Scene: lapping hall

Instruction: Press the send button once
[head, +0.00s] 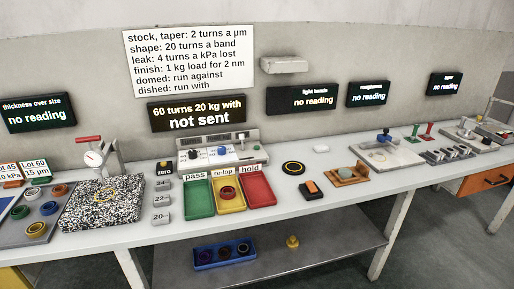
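No send button can be picked out by a readable label. A grey console (250,134) stands on the bench behind the coloured trays, with a white front panel bearing a blue knob (222,149) and small dark controls, too small to tell apart. Above it a black display (197,113) reads "60 turns 20 kg with not sent". A black block with an orange top (310,187) lies right of the red tray. Neither of my grippers is in view.
Green (200,204), yellow (230,203) and red (258,195) trays sit before the console; the yellow one holds a red ring. A speckled granite plate (75,215) with a gauge stand is at left. A blue bin (205,263) sits on the lower shelf.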

